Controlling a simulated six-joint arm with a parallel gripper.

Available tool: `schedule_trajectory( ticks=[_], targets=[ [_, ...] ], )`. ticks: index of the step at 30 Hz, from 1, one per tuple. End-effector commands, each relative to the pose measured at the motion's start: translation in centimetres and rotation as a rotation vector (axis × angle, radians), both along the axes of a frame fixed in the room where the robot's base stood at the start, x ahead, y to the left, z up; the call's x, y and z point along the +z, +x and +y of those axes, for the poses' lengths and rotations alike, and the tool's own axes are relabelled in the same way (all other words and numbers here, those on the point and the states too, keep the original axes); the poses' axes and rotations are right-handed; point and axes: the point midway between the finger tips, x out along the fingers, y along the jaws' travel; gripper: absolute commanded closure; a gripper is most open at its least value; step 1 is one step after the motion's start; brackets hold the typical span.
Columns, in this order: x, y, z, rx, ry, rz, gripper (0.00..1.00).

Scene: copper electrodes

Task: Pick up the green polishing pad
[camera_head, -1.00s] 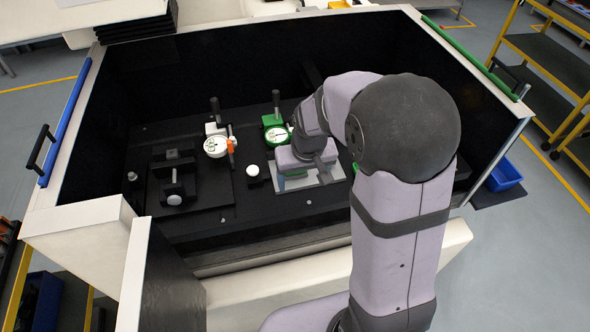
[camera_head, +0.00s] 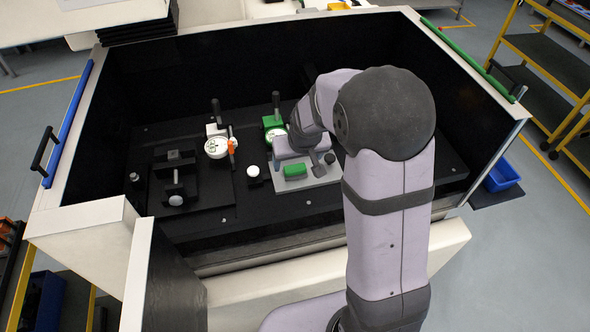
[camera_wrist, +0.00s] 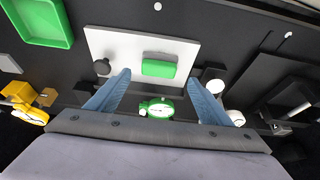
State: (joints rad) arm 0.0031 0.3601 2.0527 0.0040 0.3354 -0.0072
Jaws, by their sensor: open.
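The green polishing pad (camera_head: 294,170) lies on a light grey plate (camera_head: 320,174) in the middle of the work area. In the wrist view the pad (camera_wrist: 158,68) lies flat on the plate (camera_wrist: 134,45), unheld. My gripper (camera_wrist: 158,78) is open, with its two blue fingers spread to the left and right of the pad's line in that view.
A dark knob (camera_wrist: 102,66) stands on the plate near the left finger. A green-based gauge (camera_head: 273,124) and a white gauge (camera_head: 216,146) stand behind and left. A white ball-topped post (camera_head: 253,170) is left of the plate. A green tray (camera_wrist: 42,18) shows in the wrist view.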

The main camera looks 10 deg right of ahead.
Motion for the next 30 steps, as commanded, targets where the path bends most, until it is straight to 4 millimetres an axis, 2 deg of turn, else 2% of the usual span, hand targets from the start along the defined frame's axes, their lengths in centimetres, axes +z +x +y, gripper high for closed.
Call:
schedule_trajectory(
  ticks=[12, 23, 28, 29, 30],
  targets=[
    [-3.6, 1.3, -0.2, -0.001, 0.000, 0.002, 0.27],
    [-4.1, 1.6, -0.2, -0.001, 0.000, 0.000, 0.27],
    [-4.1, 1.5, -0.2, -0.001, 0.000, 0.000, 0.65],
    [-4.1, 1.5, -0.2, -0.001, 0.000, 0.000, 0.71],
    [-4.1, 1.5, -0.2, -0.001, 0.000, 0.001, 0.71]
  ],
)
